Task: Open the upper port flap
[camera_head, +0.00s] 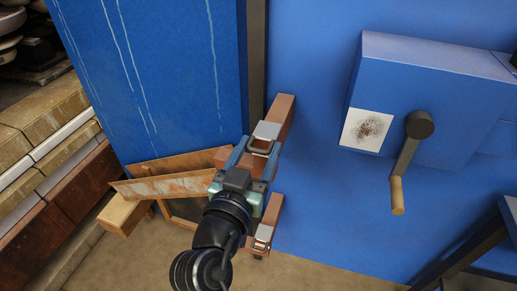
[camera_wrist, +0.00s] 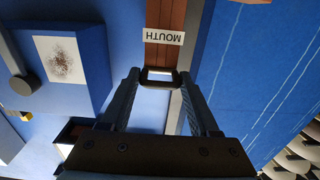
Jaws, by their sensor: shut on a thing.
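The upper port flap (camera_head: 284,108) is a reddish-brown panel on the blue cabinet, just right of a dark vertical post. It carries a pale plate and a dark loop handle (camera_wrist: 159,84). In the wrist view the flap (camera_wrist: 165,18) shows brown above the handle, with a white label (camera_wrist: 164,37) reading MOUTH upside down. My gripper (camera_head: 258,153) is at this handle, its two fingers on either side of the loop and shut on it. Part of the flap is hidden behind my gripper. How far the flap stands open, I cannot tell.
A similar lower brown flap (camera_head: 273,209) with its own handle sits below. A blue box (camera_head: 432,85) with a crank (camera_head: 408,155) is at right. A wooden trough (camera_head: 165,188) lies left of my gripper. Stacked boards (camera_head: 50,120) stand at far left.

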